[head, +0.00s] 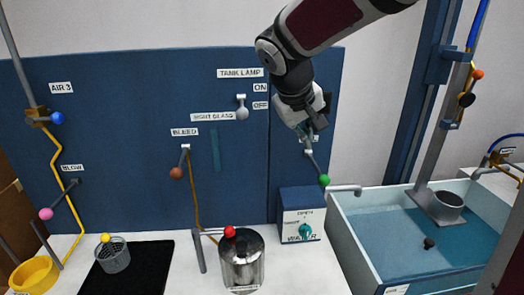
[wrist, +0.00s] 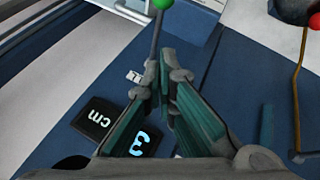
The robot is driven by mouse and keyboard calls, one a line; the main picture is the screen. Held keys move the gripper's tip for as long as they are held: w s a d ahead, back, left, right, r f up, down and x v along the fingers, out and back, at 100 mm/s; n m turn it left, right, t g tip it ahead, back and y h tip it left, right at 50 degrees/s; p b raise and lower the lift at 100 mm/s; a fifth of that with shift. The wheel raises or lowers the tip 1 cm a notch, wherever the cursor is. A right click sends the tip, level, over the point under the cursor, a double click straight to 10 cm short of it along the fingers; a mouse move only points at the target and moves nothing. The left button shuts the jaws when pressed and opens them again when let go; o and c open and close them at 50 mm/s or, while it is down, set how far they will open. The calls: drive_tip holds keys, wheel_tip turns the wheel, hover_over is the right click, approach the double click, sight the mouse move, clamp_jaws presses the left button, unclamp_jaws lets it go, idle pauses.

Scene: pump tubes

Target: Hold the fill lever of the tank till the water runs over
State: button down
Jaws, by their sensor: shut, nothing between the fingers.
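The tank (head: 352,232) is a pale open basin at the right with blue water (head: 400,240) in it; the surface is below the rim. A lever with a green knob (head: 324,180) hangs down and slightly right from the blue panel, beside the tank's spout (head: 345,190). Its label is mostly hidden by my gripper (head: 308,136), which is just above the lever's pivot. In the wrist view, my gripper (wrist: 163,62) is shut and empty, its tips close to the lever's rod; contact is unclear. The green knob (wrist: 162,3) is at the top edge there.
Levers with brown (head: 177,173) and pink (head: 46,213) knobs hang further left. A dark display (wrist: 140,143) is beyond my fingers.

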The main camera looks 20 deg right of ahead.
sight(319, 172)
drive_tip(key=d+f, duration=0.1)
drive_tip(key=f, duration=0.1)
drive_tip(key=d+f, duration=0.1)
drive_tip(key=f, duration=0.2)
drive_tip(key=d+f+p, duration=0.1)
drive_tip(key=d+f, duration=0.1)
drive_tip(key=f, duration=0.1)
drive_tip(key=shift+w+f, duration=0.2)
drive_tip(key=shift+w, duration=0.05)
wheel_tip(319, 172, down, 7)
drive_tip(key=b, duration=0.4)
drive_tip(key=shift+s, duration=0.35)
drive_tip(key=shift+r, duration=0.15)
idle(3.3)
